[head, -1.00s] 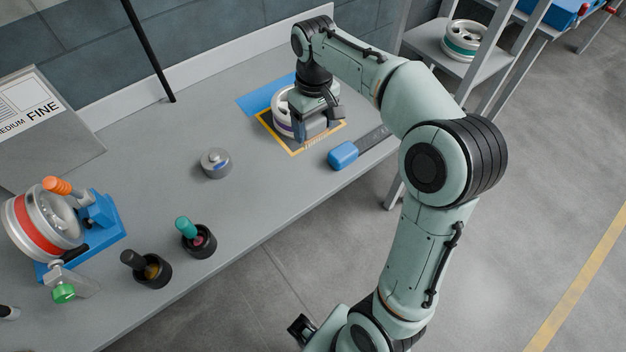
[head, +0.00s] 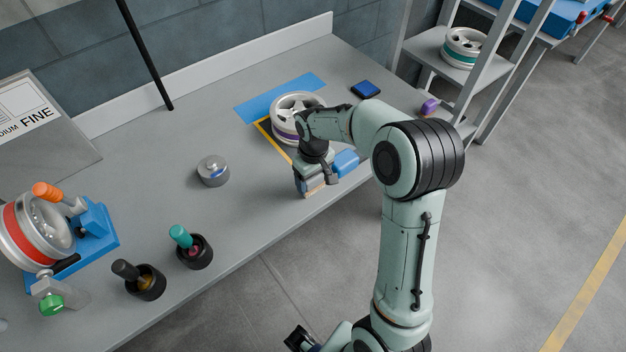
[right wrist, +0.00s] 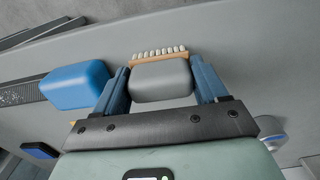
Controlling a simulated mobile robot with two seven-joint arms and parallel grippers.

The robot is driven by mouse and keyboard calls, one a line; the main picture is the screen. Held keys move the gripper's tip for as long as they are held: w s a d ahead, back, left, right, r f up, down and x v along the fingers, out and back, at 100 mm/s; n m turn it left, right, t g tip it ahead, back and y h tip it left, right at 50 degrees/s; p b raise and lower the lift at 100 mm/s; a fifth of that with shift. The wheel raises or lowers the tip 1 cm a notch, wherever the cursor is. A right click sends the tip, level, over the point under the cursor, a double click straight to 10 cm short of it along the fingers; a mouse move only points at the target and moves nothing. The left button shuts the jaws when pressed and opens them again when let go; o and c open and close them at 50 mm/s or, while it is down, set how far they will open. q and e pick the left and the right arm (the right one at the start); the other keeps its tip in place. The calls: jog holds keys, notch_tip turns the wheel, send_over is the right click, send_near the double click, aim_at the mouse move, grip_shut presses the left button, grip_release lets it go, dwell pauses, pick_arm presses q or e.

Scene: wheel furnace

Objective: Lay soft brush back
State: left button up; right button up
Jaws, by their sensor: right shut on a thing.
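My right gripper (head: 316,184) is shut on the soft brush (head: 312,190) near the bench's front edge. In the right wrist view, the brush's grey block (right wrist: 160,82) is between the two blue fingers, with a wooden strip and pale bristles (right wrist: 160,53) at its far side. I cannot tell whether the bristles touch the bench. A wheel (head: 296,112) with a purple band lies behind the gripper on a yellow-edged dark mat (head: 266,128). A dark part (head: 299,339) at the bottom edge may be my left gripper; its fingers are unclear.
A blue-handled file (head: 346,160) lies right beside the gripper. A blue mat (head: 262,103) and a black-blue pad (head: 366,89) are behind. A grey pot (head: 213,171) and two cups (head: 194,252) stand left. A red-banded wheel (head: 35,235) is on a blue stand. Bench between them is clear.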

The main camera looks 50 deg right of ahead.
jog(key=shift+f, duration=0.35)
jog(key=shift+f, duration=0.1)
jog(key=o, duration=1.1)
jog(key=shift+r, duration=0.25)
notch_tip(320, 180, up, 12)
jog(key=p, duration=0.1)
jog(key=shift+f, duration=0.15)
